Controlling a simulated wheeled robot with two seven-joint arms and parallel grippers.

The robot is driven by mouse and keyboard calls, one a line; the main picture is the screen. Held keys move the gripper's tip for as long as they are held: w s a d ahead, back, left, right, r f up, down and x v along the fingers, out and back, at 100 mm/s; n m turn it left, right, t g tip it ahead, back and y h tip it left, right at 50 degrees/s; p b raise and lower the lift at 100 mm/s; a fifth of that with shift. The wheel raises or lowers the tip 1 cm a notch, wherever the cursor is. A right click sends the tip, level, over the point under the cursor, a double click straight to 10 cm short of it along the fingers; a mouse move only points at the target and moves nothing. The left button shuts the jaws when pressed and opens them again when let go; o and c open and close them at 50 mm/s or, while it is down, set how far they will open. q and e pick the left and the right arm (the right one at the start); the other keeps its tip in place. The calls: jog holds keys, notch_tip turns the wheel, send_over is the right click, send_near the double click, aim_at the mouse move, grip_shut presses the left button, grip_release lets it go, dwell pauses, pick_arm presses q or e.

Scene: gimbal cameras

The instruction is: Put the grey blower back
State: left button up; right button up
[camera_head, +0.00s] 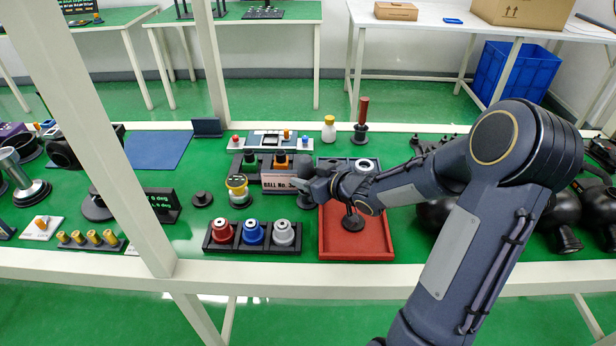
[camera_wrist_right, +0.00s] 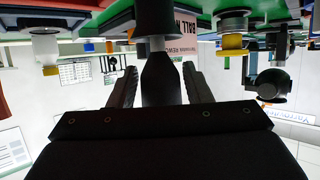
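My right gripper (camera_head: 308,184) reaches in from the right, over the middle of the green table. A dark grey object with a rounded top (camera_head: 305,166), which looks like the grey blower, stands upright at its fingertips. In the right wrist view, which is upside down, a dark tapered piece (camera_wrist_right: 159,78) with a pale collar and a wider black part lies between the two fingers of the right gripper (camera_wrist_right: 159,75). Light gaps show on both sides, so the fingers look apart from it. A dark round base (camera_head: 306,202) sits below the gripper. My left gripper is out of view.
A red tray (camera_head: 335,252) lies right of the gripper with a small dark stand (camera_head: 353,220) in it. A black rack (camera_head: 218,247) holds red, blue and grey capped pieces. A yellow-topped jar (camera_head: 237,188) and a sign (camera_head: 278,181) stand close left. White frame posts cross the view.

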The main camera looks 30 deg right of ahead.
jog(key=o, duration=0.4)
jog(key=shift+r, duration=0.1)
